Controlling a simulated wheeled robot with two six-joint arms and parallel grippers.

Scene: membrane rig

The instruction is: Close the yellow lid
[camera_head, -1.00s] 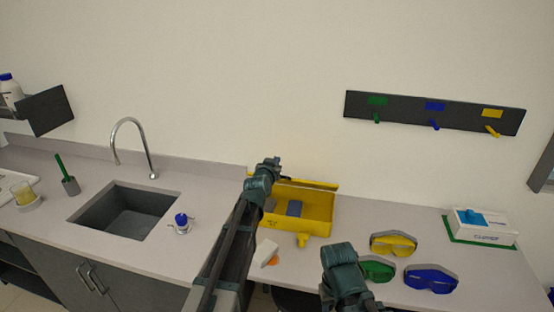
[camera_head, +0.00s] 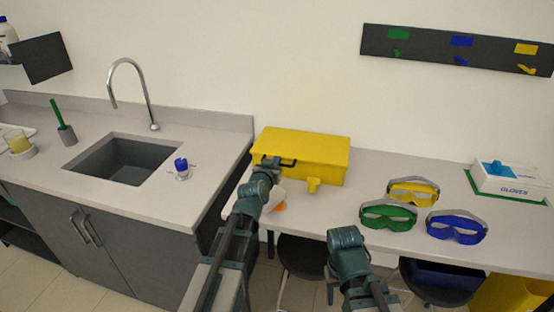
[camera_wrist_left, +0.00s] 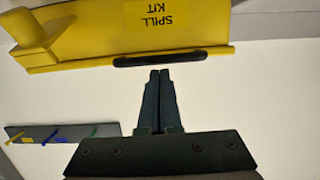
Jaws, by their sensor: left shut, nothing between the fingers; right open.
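The yellow lid (camera_head: 305,143) lies down flat over the yellow box (camera_head: 325,177) on the counter. The box's inside is hidden. In the left wrist view the yellow case (camera_wrist_left: 100,35) shows a "SPILL KIT" label and a black handle (camera_wrist_left: 160,58). My left gripper (camera_head: 273,163) is at the front left of the box by the handle. In the left wrist view its fingertips (camera_wrist_left: 160,75) are together and empty, just off the handle; I cannot tell whether they touch it. My right gripper (camera_head: 346,236) is open in front of the counter edge, apart from the box.
Green goggles (camera_head: 388,215), yellow goggles (camera_head: 413,191) and blue goggles (camera_head: 457,226) lie right of the box. A glove box (camera_head: 510,183) stands farther right. A sink (camera_head: 122,160) is at the left. A white and orange item (camera_head: 280,207) lies partly hidden behind my left arm.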

